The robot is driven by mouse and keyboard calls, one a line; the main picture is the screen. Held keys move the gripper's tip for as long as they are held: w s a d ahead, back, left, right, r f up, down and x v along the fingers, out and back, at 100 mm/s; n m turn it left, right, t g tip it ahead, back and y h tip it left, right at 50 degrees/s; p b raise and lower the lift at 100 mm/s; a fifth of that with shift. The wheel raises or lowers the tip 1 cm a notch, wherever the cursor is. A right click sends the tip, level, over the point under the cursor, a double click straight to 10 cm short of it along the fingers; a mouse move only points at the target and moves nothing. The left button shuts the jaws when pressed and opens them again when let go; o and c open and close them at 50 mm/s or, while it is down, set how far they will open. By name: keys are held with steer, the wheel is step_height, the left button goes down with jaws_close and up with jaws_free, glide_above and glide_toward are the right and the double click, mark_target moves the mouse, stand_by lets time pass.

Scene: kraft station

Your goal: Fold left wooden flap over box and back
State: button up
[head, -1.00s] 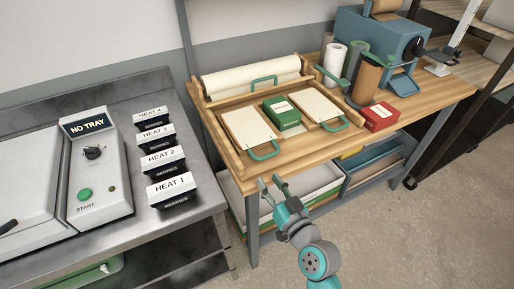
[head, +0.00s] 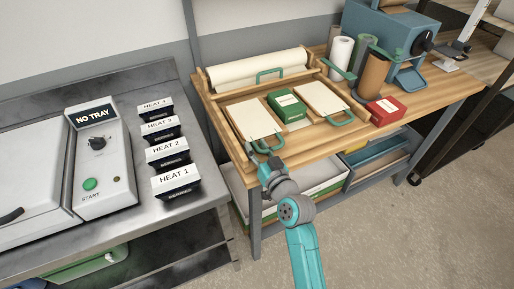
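The left flap (head: 252,119) is a cream-topped wooden panel lying flat at the left of the wooden frame, with a green loop handle at its front right corner. The green box (head: 287,105) with a white label sits to its right, on the paler middle of the frame. The right flap (head: 323,103) lies flat on the box's other side. My gripper (head: 263,162) is at the left flap's handle, at the table's front edge. Its fingers overlap the handle in the picture, so I cannot tell whether they touch or close on it.
A cream paper roll (head: 252,69) and another green handle (head: 270,74) are behind the box. A red box (head: 386,111) and upright rolls (head: 375,80) stand to the right. The grey counter with HEAT blocks (head: 175,181) is at left.

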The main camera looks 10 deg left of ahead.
jaws_close()
steer(key=shift+r, duration=0.15)
steer(key=shift+w+d+r+m, duration=0.1)
steer(key=shift+r+m, duration=1.05)
steer(key=shift+m, duration=0.15)
steer(key=w+d+r+m, duration=0.4)
steer(key=d+m, duration=0.2)
steer(key=m, duration=0.3)
steer(key=w+d+r+m, duration=0.3)
steer(key=w+d+m, duration=0.1)
steer(key=m, duration=0.6)
steer(key=shift+d+r, duration=0.4)
steer(key=shift+d, duration=0.45)
